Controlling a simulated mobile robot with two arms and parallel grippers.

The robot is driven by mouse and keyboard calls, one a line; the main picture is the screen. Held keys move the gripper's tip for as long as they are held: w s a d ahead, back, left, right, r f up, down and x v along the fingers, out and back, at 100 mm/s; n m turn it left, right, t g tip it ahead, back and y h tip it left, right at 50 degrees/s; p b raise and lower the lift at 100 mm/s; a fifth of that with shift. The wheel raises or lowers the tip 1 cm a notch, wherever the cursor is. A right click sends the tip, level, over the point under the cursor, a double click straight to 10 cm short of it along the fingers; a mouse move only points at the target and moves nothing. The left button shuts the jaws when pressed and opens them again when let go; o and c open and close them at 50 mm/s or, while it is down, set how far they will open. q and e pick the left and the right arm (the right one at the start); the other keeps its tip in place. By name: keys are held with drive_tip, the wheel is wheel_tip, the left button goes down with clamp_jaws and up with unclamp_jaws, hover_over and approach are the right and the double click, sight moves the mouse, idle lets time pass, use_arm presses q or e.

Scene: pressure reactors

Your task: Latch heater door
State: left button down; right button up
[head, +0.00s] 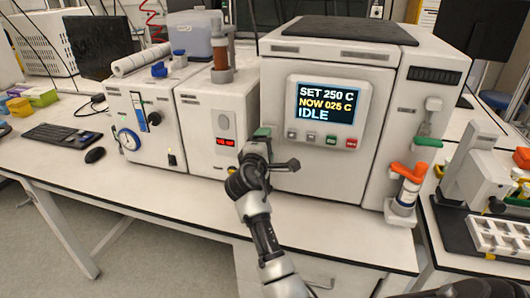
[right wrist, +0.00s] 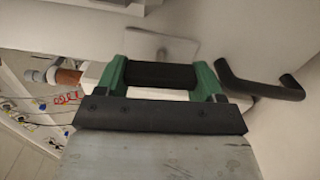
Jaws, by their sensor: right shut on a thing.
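The heater (head: 325,110) is a white box with a dark top, and its screen (head: 326,103) reads SET 250 C, NOW 025 C, IDLE. Its front door (head: 320,180) looks closed or nearly so; I cannot tell whether a gap is left. My right gripper (head: 258,148) is at the door's lower left side. In the right wrist view, a dark bar (right wrist: 160,74) lies between green parts in the right gripper (right wrist: 160,88), which is shut on it. A black handle (right wrist: 262,88) sticks out from the white surface beside it, apart from the gripper. My left gripper is not in view.
A white unit with a red display (head: 226,141) and a gauge unit (head: 128,138) stand left of the heater. A keyboard (head: 62,136) and mouse (head: 95,155) lie left. The table front (head: 190,195) is clear.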

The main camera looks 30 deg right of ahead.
drive_tip(key=shift+m+b, duration=0.35)
drive_tip(key=shift+m, duration=0.25)
drive_tip(key=o, duration=0.9)
drive_tip(key=shift+o, duration=0.2)
